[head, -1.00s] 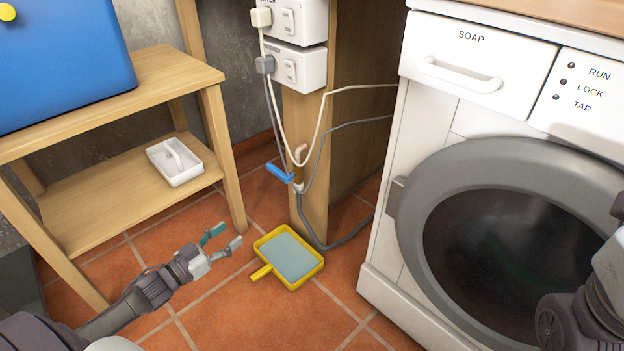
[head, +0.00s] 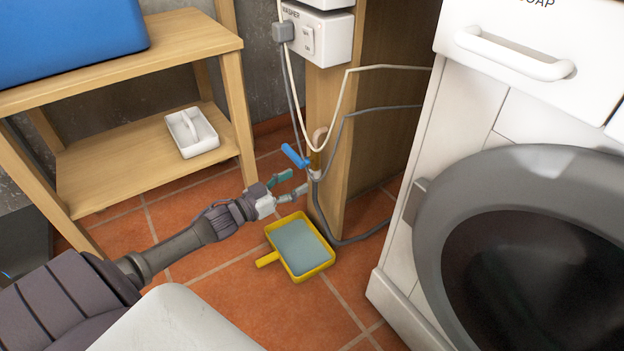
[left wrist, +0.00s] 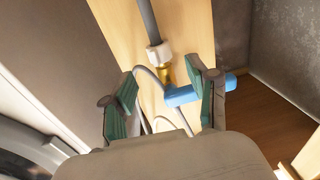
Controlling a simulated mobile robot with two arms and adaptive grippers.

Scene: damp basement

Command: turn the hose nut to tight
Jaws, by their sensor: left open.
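The hose nut (head: 315,174) is a small pale collar below the brass tap (head: 315,158), where the grey hose joins it. In the left wrist view the nut (left wrist: 159,55) is whitish, between the brass tap body (left wrist: 166,76) and the grey hose (left wrist: 148,20). The tap's blue lever (head: 295,156) sticks out to the left. My left gripper (head: 297,182) is open and empty, its fingertips just left of and slightly below the nut. In the left wrist view the nut shows beyond the gap between the green-padded fingers (left wrist: 160,75). My right gripper is out of view.
A yellow tray (head: 267,259) with bluish water lies on the floor below the tap. A wooden shelf (head: 110,165) holding a white caddy (head: 191,132) stands left. The washing machine (head: 400,268) stands right. A looped grey hose (head: 350,240) and cables hang by the wooden post (head: 327,110).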

